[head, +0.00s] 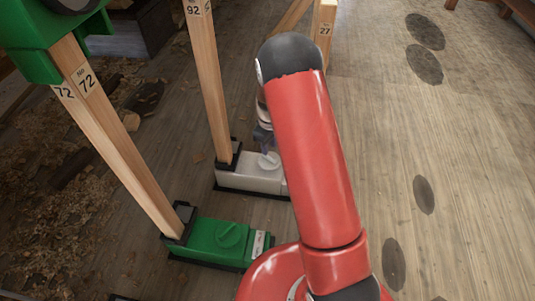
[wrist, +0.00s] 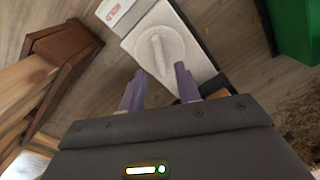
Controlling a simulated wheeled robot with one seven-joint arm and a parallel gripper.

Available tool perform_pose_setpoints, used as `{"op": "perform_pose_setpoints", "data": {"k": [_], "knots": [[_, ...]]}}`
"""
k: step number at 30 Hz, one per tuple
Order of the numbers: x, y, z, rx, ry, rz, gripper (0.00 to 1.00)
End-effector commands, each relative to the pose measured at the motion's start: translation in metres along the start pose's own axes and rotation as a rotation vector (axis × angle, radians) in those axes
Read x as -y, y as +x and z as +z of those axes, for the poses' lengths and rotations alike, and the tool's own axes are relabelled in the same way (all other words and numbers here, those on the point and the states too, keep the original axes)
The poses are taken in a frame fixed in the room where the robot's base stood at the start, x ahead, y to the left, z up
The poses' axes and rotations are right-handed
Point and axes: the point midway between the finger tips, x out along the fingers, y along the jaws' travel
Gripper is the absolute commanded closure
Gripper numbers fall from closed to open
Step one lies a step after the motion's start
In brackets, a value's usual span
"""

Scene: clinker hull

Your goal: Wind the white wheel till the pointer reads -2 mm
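The white wheel (wrist: 158,48) is a round disc with a raised bar across it, on top of a white box (wrist: 187,28). In the head view the white box (head: 236,178) stands on the floor at a post's foot, and the wheel (head: 268,160) is partly behind my arm. My gripper (wrist: 159,70) has its two purple fingers apart with nothing between them. The fingertips point at the wheel's near edge; I cannot tell whether they touch it. In the head view my gripper (head: 263,138) is just above the wheel. A small white and red label (wrist: 114,9) shows at the box's end; no pointer reading is legible.
A green box (head: 215,238) with a similar green wheel stands nearer, at the foot of a post (head: 118,145) marked 72. Another post (head: 208,85), marked 92, rises by the white box. Shavings (head: 60,215) lie at left. The floor at right is open.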

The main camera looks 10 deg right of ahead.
Motion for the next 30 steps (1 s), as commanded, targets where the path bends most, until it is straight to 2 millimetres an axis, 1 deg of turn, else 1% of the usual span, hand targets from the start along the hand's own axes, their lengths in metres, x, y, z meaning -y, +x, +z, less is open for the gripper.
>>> {"op": "perform_pose_setpoints", "data": {"k": [1,3,6,9,12,19,26,27,30], "knots": [[0.0,0.012,0.0,0.002,0.0,-0.001,0.67],[0.0,0.023,0.0,0.002,-0.001,-0.001,0.67],[0.0,0.035,0.0,0.0,0.0,0.0,0.67],[0.0,0.042,0.0,0.001,0.0,0.0,0.67],[0.0,0.045,0.0,0.0,0.001,0.001,0.67],[0.0,0.045,0.0,-0.001,0.001,0.001,0.67],[0.0,0.045,0.0,0.0,0.001,0.001,0.97],[0.0,0.045,0.0,0.0,0.001,0.001,1.0],[0.0,0.045,0.0,0.0,0.001,0.001,1.0]]}}
